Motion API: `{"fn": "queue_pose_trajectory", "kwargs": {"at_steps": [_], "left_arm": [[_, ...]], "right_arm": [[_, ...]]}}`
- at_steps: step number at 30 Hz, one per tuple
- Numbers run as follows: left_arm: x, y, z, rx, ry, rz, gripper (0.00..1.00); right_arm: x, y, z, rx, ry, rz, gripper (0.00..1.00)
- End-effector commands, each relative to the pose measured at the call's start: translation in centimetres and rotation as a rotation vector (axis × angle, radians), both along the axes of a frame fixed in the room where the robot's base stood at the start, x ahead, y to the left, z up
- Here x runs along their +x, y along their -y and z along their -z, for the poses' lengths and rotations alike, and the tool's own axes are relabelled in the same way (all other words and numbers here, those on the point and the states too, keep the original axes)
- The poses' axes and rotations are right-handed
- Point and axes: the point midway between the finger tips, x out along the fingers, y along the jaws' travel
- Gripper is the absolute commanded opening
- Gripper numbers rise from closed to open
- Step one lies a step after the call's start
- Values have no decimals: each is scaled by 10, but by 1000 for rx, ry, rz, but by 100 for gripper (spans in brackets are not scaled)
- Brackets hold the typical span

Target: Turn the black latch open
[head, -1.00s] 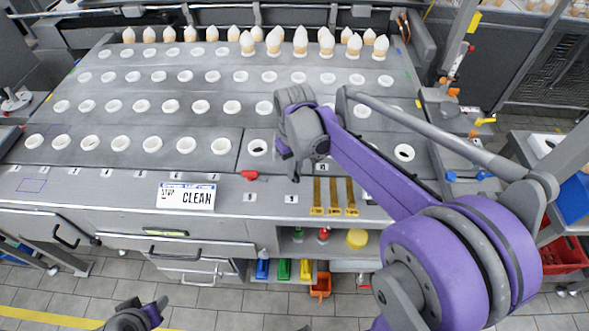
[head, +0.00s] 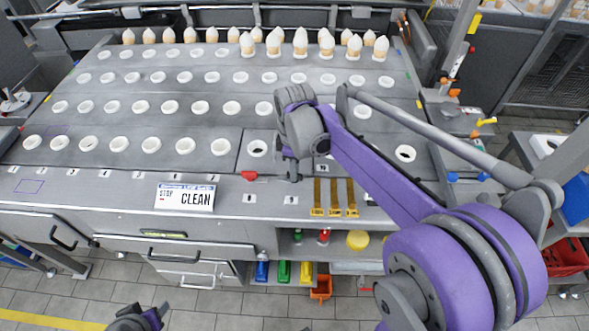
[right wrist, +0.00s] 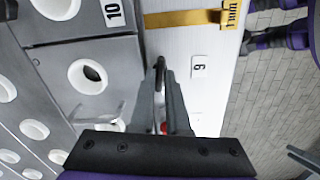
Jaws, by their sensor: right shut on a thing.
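The black latch (right wrist: 159,66) is a small dark upright piece at the fingertips of my right gripper (right wrist: 165,80) in the right wrist view. It stands at the edge where the grey plate meets the pale front strip. My right gripper is shut on it, fingers nearly together. In the head view my right gripper (head: 293,172) reaches down to the table's front strip, and the latch is hidden behind it. My left gripper (head: 143,318) is partly in view at the bottom edge, apart from the table; its fingers are not clear.
A red knob (head: 249,175) lies left of my right gripper. Yellow straps (head: 334,195) lie to its right. The table (head: 110,185) has rows of white rings, with filled cones at the back. A sign (head: 185,196) stands on the front edge.

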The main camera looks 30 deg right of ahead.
Motion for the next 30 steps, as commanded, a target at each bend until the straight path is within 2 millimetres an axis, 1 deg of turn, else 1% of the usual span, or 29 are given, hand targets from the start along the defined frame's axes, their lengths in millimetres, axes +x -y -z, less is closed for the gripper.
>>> {"fn": "queue_pose_trajectory", "kwargs": {"at_steps": [9, 22, 23, 27, 30], "left_arm": [[0, 0, 1, 0, 0, 0, 50], [0, 0, 1, 0, 0, 0, 50], [0, 0, 1, 0, 0, 0, 50], [0, 0, 1, 0, 0, 0, 50], [0, 0, 1, 0, -1, 0, 50]], "right_arm": [[0, 0, 0, -1, 1, -80, 0], [0, 0, -1, 0, 1, -86, 0], [0, 0, -1, 0, 1, -86, 17], [0, 0, 0, -1, 1, -86, 42], [0, 0, 0, -1, 1, -86, 44]]}}
